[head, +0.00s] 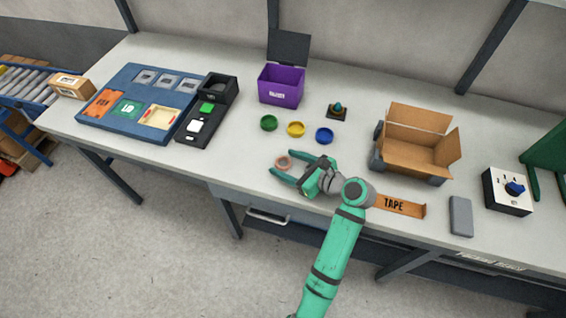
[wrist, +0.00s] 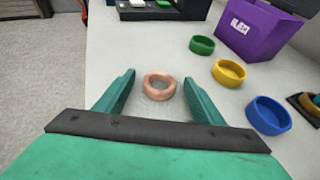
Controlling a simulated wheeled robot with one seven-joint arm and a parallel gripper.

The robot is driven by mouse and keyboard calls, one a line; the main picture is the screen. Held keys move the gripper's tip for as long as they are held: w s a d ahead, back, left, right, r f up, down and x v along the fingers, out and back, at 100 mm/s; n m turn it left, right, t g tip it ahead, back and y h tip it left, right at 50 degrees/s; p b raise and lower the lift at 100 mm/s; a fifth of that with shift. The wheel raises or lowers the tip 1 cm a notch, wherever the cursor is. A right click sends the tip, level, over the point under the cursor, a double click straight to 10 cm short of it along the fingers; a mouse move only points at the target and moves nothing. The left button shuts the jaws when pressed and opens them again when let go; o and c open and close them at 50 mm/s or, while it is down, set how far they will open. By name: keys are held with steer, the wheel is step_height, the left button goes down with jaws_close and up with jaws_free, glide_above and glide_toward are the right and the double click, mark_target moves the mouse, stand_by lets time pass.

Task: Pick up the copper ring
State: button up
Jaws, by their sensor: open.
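The copper ring (head: 283,163) is a small pinkish-copper ring lying flat on the grey table near its front edge. My gripper (head: 289,167) is open, with its two green fingers spread on either side of the ring. In the wrist view the ring (wrist: 159,86) sits between the two fingertips (wrist: 157,86), with a gap visible to each finger. Nothing is held. Whether the fingers touch the table cannot be told.
Green (head: 269,123), yellow (head: 296,129) and blue (head: 324,135) rings lie behind the gripper. A purple box (head: 281,87) stands further back. Table is clear left of the gripper.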

steer(key=c, duration=1.3)
steer(key=shift+r, duration=0.15)
